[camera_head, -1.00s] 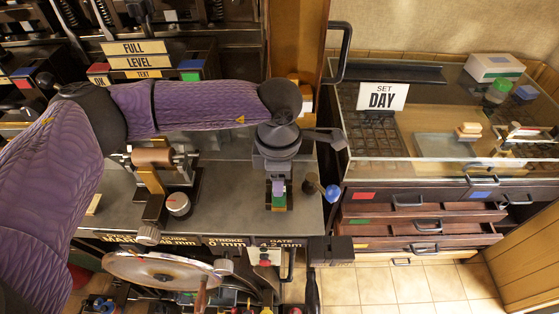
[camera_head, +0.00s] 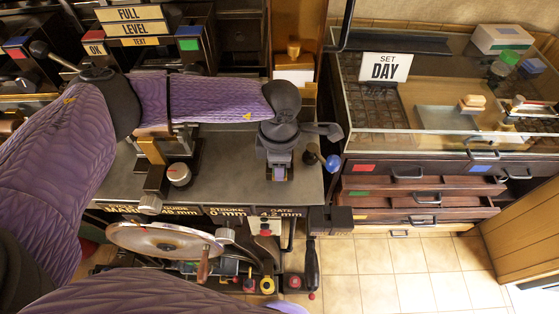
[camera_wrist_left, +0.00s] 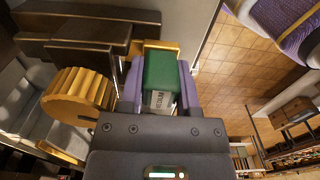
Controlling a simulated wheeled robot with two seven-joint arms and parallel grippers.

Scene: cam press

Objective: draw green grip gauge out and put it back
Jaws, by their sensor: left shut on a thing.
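The green grip gauge (camera_wrist_left: 160,80) is a green block with a pale lettered label, between the two purple fingers of my left gripper (camera_wrist_left: 160,92) in the left wrist view. The fingers are shut on its sides. In the head view my left gripper (camera_head: 279,174) points down over the right part of the grey press table; the gauge is hidden there under the wrist. I cannot tell whether the gauge's far end is still in a slot. My right gripper is out of view; only a purple sleeve of mine crosses the bottom.
A black lever with a blue knob (camera_head: 333,162) stands just right of the gripper. A red-marked dial (camera_head: 179,174) is to its left, and a large handwheel (camera_head: 165,248) is in front. A brass knurled wheel (camera_wrist_left: 78,98) sits close left of the fingers. Tiled floor is clear at right.

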